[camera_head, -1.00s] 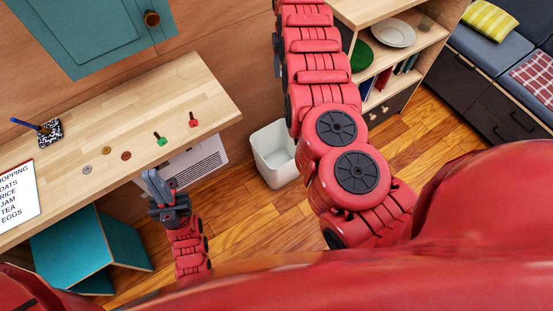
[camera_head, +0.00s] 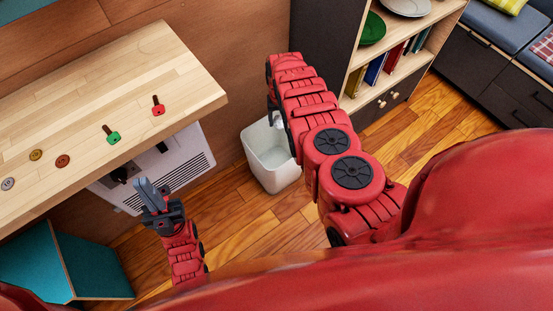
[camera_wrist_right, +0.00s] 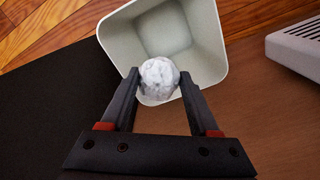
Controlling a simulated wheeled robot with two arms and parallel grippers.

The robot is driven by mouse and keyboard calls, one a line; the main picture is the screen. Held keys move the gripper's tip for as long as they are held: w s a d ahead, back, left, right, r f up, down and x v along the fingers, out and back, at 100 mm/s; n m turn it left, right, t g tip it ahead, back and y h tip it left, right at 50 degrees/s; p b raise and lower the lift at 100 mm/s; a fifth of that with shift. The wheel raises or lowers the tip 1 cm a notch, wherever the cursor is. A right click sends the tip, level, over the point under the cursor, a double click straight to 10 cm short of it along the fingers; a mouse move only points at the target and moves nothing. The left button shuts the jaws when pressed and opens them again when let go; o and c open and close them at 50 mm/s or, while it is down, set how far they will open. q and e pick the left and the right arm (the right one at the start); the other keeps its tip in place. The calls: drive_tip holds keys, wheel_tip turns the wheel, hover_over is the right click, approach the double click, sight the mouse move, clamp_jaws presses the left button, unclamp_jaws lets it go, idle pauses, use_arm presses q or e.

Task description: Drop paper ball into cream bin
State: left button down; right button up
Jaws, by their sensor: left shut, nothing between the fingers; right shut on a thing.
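The white crumpled paper ball (camera_wrist_right: 159,77) is held between the fingers of my right gripper (camera_wrist_right: 160,82) in the right wrist view. Behind it the open mouth of the cream bin (camera_wrist_right: 215,62) shows, with the ball over the near part of the opening. In the head view the cream bin (camera_head: 272,172) stands on the floor against the wooden wall. My right gripper (camera_head: 275,112) is partly hidden by its arm there, above the bin; the ball is not clearly visible in that view. My left gripper (camera_head: 147,192) is shut and empty, beside the counter's front edge.
A wooden counter (camera_head: 110,75) at left bears a green key (camera_head: 113,138), a red key (camera_head: 158,109) and several coins. A white vented heater (camera_head: 185,165) is below it. A dark shelf unit (camera_head: 322,45) stands right of the bin. Floor (camera_head: 235,225) in front is clear.

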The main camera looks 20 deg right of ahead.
wheel_tip(320, 180, down, 5)
drive_tip(key=b, duration=0.4)
drive_tip(key=o, duration=1.4)
drive_tip(key=shift+r+p, duration=0.35)
drive_tip(key=shift+r, duration=0.3)
wheel_tip(320, 180, up, 16)
drive_tip(key=p, duration=0.4)
drive_tip(key=shift+r, duration=0.1)
